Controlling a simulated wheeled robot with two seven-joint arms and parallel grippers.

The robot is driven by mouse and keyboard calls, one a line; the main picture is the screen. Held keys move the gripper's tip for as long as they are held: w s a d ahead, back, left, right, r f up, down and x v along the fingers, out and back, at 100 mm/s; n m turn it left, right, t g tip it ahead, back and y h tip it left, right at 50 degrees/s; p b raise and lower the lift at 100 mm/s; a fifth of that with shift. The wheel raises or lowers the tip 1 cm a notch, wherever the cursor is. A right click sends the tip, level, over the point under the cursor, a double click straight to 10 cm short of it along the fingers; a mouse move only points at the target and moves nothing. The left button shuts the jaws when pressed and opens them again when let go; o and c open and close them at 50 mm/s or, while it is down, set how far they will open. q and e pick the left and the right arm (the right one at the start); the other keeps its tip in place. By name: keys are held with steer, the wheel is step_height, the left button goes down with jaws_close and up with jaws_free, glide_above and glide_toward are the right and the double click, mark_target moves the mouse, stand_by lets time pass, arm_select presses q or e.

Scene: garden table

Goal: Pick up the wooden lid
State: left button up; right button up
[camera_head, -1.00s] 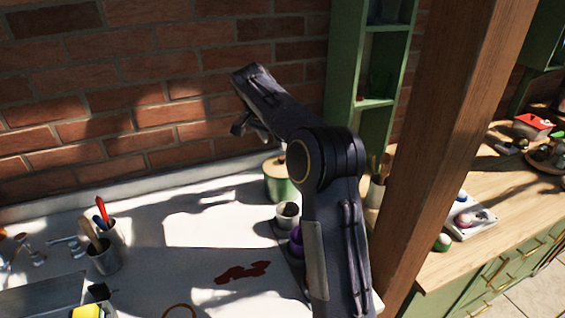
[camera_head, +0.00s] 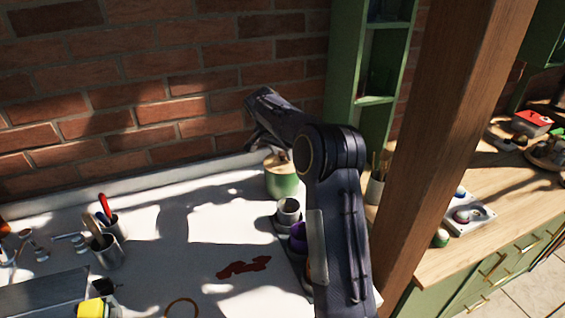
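The wooden lid (camera_head: 275,161) sits on a green canister (camera_head: 283,184) at the back of the white counter, near the brick wall. My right arm comes up from the bottom, and its wrist bends toward the left. My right gripper (camera_head: 256,143) is just above and to the left of the lid in the picture. Its fingers are small and dark, so whether they are open, or touch the lid, cannot be made out. Part of the lid's right side is hidden behind my arm. My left gripper is not in view.
A grey cup (camera_head: 288,212) and a purple item (camera_head: 298,238) stand in front of the canister, beside my forearm. A wooden post (camera_head: 450,130) rises on the right. A metal tool cup (camera_head: 106,250) stands at left. The middle of the counter (camera_head: 205,225) is mostly clear.

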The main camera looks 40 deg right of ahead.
jaws_close()
steer(key=shift+r, duration=0.1)
